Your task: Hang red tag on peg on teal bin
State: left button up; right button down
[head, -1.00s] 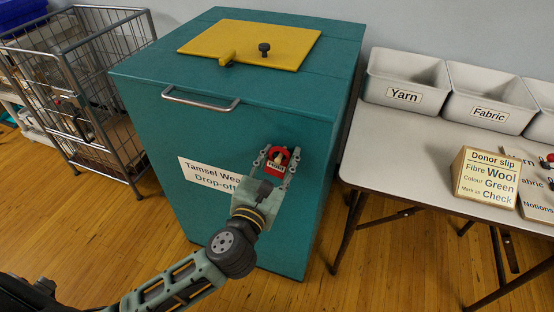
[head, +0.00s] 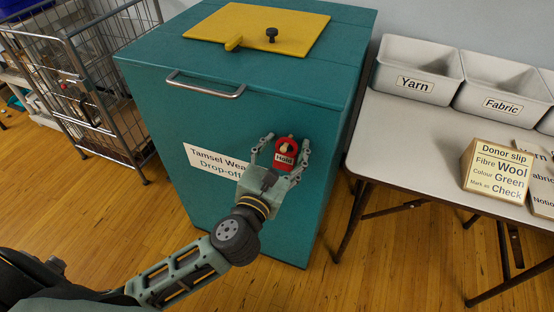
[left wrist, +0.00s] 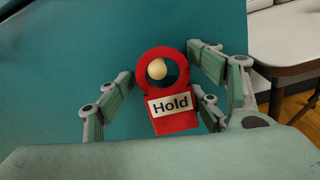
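The red tag (head: 285,152), marked "Hold", is at the front of the teal bin (head: 225,115), right of its white label. In the left wrist view the tag (left wrist: 172,122) has its ring around the pale round-ended peg (left wrist: 157,69), which shows in the upper part of the hole. The tag's label part hangs below the ring. My left gripper (head: 281,150) is in front of the bin, its fingers spread on either side of the tag. In the left wrist view there are gaps between the fingers and the tag (left wrist: 160,90). My right gripper is not in view.
A yellow lid panel (head: 260,28) with a black knob lies on the bin's top. A metal handle (head: 205,87) crosses its upper front. A table (head: 410,135) with grey bins and a donor slip sign stands to the right. A wire cart (head: 95,80) stands left.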

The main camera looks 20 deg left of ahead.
pick_arm(q)
jog(key=s, duration=1.1)
jog(key=shift+s+a, duration=0.2)
jog(key=shift+s, duration=0.05)
